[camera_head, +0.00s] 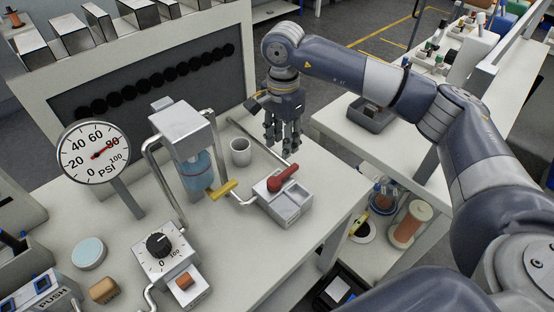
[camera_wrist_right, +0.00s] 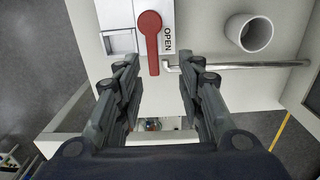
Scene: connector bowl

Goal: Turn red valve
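The red valve (camera_head: 283,178) is a lever handle on a small grey-white box (camera_head: 289,207) on the bench, right of centre in the head view. In the right wrist view the red valve (camera_wrist_right: 151,40) points down the picture beside the printed word OPEN. My right gripper (camera_head: 284,146) hangs above and behind the valve, fingers pointing down. In the right wrist view my right gripper (camera_wrist_right: 160,70) is open, with nothing between its fingers; the valve's lower end shows between the fingertips. The gripper appears apart from the valve. My left gripper is not in view.
A metal pipe (camera_head: 262,136) runs along the bench behind the valve, near a white cup (camera_head: 240,152). A yellow handle (camera_head: 221,190) and a blue vessel (camera_head: 196,170) stand left of it. A PSI gauge (camera_head: 92,152) and a black dial (camera_head: 158,245) are further left.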

